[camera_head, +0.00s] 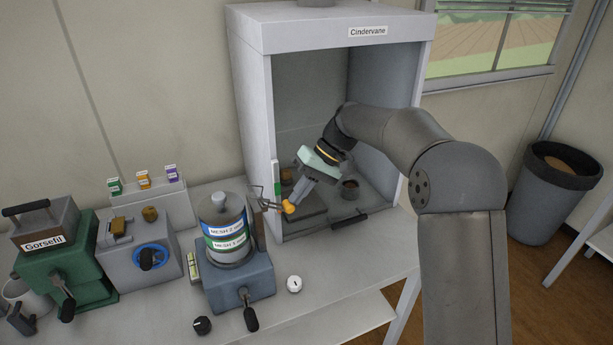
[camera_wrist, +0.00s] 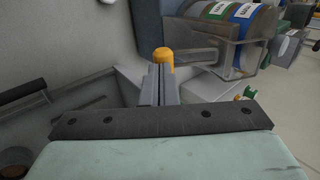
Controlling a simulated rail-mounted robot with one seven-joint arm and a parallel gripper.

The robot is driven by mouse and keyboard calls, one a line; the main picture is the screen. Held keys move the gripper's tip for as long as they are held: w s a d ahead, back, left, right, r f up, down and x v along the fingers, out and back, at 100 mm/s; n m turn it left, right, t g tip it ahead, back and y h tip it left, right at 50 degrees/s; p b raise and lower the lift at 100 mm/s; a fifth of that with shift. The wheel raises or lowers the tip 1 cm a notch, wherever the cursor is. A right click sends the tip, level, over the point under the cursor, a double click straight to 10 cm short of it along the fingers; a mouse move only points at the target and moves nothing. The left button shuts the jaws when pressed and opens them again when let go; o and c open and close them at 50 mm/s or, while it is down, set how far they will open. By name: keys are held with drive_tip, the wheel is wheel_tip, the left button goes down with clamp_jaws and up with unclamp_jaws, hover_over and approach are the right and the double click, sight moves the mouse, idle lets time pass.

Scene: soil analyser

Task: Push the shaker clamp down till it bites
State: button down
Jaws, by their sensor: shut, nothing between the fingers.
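The shaker (camera_head: 240,279) is a blue-grey box on the bench with a stack of sieves (camera_head: 227,233) with blue and green labels on top. Its clamp is a thin grey frame (camera_head: 263,197) at the stack's right side, ending in an orange grip (camera_head: 288,207). In the wrist view the orange grip (camera_wrist: 163,56) shows just beyond my fingertips, and the sieves (camera_wrist: 235,14) lie at upper right. My gripper (camera_head: 297,193) is shut and empty, pointing down-left at the orange grip. It also shows in the wrist view (camera_wrist: 160,84). Whether the fingers touch the grip I cannot tell.
The open cabinet labelled Cindervane (camera_head: 348,33) stands behind, with my arm reaching across its opening. A green Gorsefil machine (camera_head: 66,270) and a grey unit with a blue ring (camera_head: 140,270) stand left. A black knob (camera_head: 202,325) and a white dial (camera_head: 294,284) lie in front.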

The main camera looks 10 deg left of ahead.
drive_tip(key=f+g+y+b, duration=0.1)
drive_tip(key=y, duration=0.1)
drive_tip(key=a+f+g+y+b, duration=0.1)
drive_tip(key=f+g+y+b, duration=0.1)
drive_tip(key=s+f+g+y+b, duration=0.1)
drive_tip(key=f+y+b, duration=0.1)
drive_tip(key=shift+a+f, duration=0.1)
drive_tip(key=shift+a, duration=0.15)
drive_tip(key=v, duration=1.4)
drive_tip(key=shift+f+g, duration=0.3)
drive_tip(key=shift+w, duration=0.1)
